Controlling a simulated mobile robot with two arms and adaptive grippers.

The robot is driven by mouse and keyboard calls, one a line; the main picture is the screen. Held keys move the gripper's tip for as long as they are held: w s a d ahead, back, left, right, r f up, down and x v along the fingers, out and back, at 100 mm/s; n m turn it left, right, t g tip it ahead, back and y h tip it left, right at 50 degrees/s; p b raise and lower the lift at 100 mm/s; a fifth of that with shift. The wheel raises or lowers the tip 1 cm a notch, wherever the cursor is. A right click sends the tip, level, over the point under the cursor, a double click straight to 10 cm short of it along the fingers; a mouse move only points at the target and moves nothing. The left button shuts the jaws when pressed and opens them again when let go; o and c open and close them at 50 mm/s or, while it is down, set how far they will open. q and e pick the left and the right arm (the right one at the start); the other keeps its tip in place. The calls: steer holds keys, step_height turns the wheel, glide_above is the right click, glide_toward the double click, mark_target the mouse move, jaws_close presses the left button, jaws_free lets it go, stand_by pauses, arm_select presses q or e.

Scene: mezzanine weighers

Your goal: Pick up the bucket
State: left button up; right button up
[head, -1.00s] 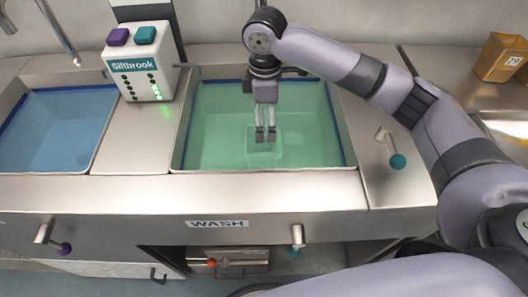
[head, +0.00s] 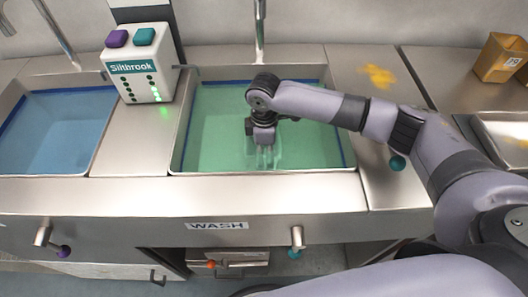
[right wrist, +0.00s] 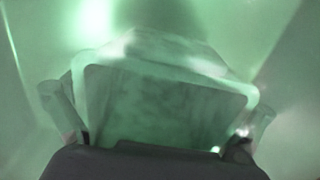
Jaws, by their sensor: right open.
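The bucket (right wrist: 165,105) is a clear, see-through container with a pale rounded rim, under the green water of the wash basin (head: 265,171). In the head view its outline is hard to make out beneath my gripper. My right gripper (head: 264,161) points down with its fingers in the water. In the right wrist view the fingers (right wrist: 157,101) stand apart, one at each side of the bucket. The gripper is open; I cannot tell whether either finger touches the bucket. My left gripper is not in view.
A white Siltbrook box (head: 139,66) with purple and teal buttons stands left of the wash basin. A blue-water basin (head: 62,130) lies further left. A faucet (head: 260,28) rises behind the wash basin. A tan container (head: 500,58) stands at the far right.

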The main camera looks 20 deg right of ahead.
steer(key=shift+c, duration=0.4)
steer(key=shift+s, duration=0.15)
steer(key=c, duration=1.5)
steer(key=shift+r, duration=0.2)
steer(key=shift+c, duration=1)
steer(key=r, duration=1.9)
steer(key=shift+w+r+p, duration=0.2)
steer(key=shift+r+p, duration=0.05)
steer(key=shift+p, duration=0.15)
steer(key=shift+c, duration=0.7)
step_height(320, 180, up, 8)
steer(key=p, duration=1)
